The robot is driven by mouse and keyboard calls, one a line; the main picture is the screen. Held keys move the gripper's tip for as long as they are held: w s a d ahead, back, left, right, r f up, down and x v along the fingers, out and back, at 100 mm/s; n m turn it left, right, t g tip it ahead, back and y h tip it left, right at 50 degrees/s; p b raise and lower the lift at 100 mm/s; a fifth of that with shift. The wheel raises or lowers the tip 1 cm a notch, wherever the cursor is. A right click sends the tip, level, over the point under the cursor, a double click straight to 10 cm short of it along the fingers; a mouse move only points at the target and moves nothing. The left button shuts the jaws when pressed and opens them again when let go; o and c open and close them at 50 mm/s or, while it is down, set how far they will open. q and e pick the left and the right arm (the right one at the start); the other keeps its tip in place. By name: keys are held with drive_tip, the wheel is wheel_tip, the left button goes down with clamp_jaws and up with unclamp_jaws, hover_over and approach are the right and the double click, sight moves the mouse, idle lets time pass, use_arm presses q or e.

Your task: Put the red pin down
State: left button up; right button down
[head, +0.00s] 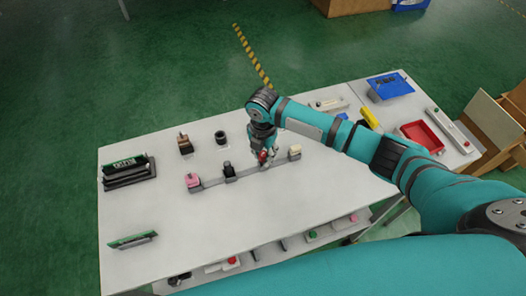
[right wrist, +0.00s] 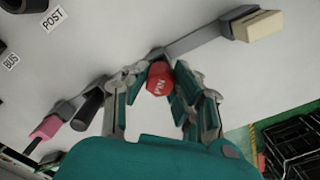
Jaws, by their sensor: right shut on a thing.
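The red pin (head: 262,156) is in the jaws of my right gripper (head: 265,154), over the grey bar fixture (head: 210,184) on the white table. In the right wrist view the pin (right wrist: 159,84) shows its red top with the letters PIN, between the two fingers of my right gripper (right wrist: 157,76). The fingers are shut on it. The pin's lower end is hidden, so I cannot tell whether it touches the fixture. My left gripper is not in view.
Along the bar stand a pink block (head: 193,181), a black post (head: 228,171) and a cream block (head: 295,151). A black ring (head: 220,137) and a brown block (head: 185,144) stand behind. A red tray (head: 423,136) lies at right. The table's front left is mostly clear.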

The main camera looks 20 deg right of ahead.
sight(263, 154)
drive_tip(key=shift+f, duration=0.1)
drive_tip(key=shift+f, duration=0.1)
drive_tip(key=c, duration=1.1)
unclamp_jaws()
wheel_tip(263, 154, up, 12)
drive_tip(key=shift+r+b, duration=0.15)
drive_tip(key=shift+b, duration=0.85)
